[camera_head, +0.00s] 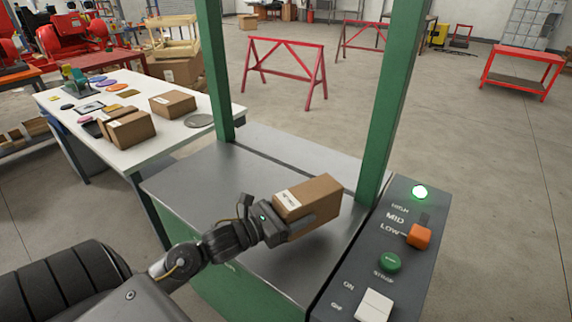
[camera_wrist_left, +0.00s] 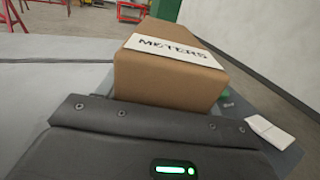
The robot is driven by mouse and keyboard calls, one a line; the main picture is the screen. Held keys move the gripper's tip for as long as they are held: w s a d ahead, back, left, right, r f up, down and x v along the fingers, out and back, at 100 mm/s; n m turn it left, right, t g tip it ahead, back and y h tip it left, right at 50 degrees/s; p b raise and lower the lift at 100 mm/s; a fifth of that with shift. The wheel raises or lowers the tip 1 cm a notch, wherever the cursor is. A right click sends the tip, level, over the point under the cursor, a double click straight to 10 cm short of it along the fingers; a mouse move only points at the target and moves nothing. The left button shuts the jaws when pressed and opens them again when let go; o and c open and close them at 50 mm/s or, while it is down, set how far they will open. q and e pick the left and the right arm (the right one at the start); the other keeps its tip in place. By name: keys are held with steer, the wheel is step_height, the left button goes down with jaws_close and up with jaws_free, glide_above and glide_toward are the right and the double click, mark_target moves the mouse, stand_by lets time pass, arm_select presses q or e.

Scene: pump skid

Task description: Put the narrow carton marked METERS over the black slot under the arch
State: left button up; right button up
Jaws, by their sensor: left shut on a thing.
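The narrow brown carton (camera_head: 312,198) is held in my left gripper (camera_head: 290,220) above the front right part of the grey machine top. Its white label reads METERS in the left wrist view (camera_wrist_left: 168,72). The gripper is shut on the carton's near end; the far finger is mostly hidden behind it. The green arch (camera_head: 385,105) stands behind the carton on two posts. The black slot (camera_head: 262,158) is a thin dark line across the machine top between the posts, beyond the carton. My right gripper is not in view.
A control panel (camera_head: 385,250) with a lit green lamp, an orange knob and buttons lies right of the machine top. A white table (camera_head: 150,150) at the left carries other cartons and small flat items. The machine top around the slot is bare.

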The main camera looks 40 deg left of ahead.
arm_select(q)
steer(key=w+a+r+n+t+y, duration=0.1)
steer(key=w+a+r+n+y, duration=0.3)
steer(key=a, duration=0.7)
steer(key=w+a+r+y, duration=0.1)
steer(key=a+r+y, duration=0.3)
steer(key=a, duration=0.6)
steer(key=shift+h, duration=0.6)
steer(key=w+f+p, duration=0.1)
steer(key=w+f, duration=0.2)
steer(key=w, duration=0.1)
steer(key=w+d+f+p, duration=0.1)
steer(key=w+f, duration=0.2)
steer(key=w, duration=0.2)
steer(key=w+d+f+p, duration=0.1)
steer(key=w+f, duration=0.2)
steer(key=w, duration=0.1)
steer(key=shift+w, duration=0.2)
step_height(320, 180, down, 2)
steer(key=shift+f+p, duration=0.15)
steer(key=shift+p, duration=0.4)
steer(key=shift+f, duration=0.2)
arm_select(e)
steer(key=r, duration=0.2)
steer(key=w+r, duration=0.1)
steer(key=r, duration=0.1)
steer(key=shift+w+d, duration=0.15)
